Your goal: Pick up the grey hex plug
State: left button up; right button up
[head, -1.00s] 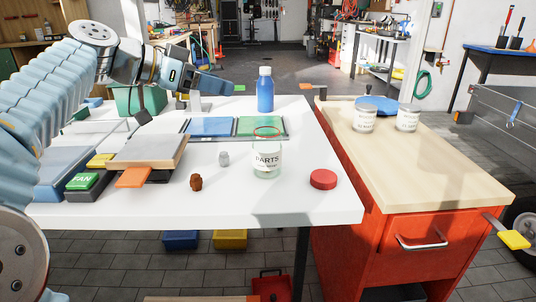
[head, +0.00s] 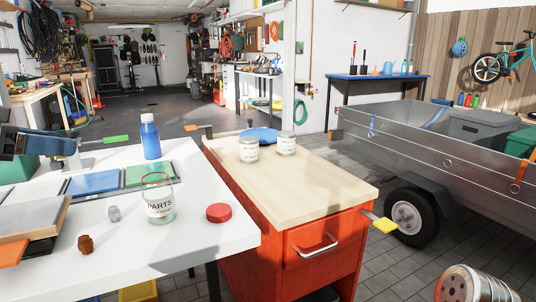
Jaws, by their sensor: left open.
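The grey hex plug (head: 114,213) is a small light-grey piece standing on the white table. It sits between a brown hex piece (head: 86,244) and a clear jar labelled PARTS (head: 160,211). My right gripper is not in view.
A blue bottle (head: 150,140), a blue and green tray (head: 125,189) and a red lid (head: 219,213) stand on the table. A wooden-topped red cabinet (head: 300,195) with two white jars is to the right.

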aim_at(114, 213)
jog(key=k, duration=0.85)
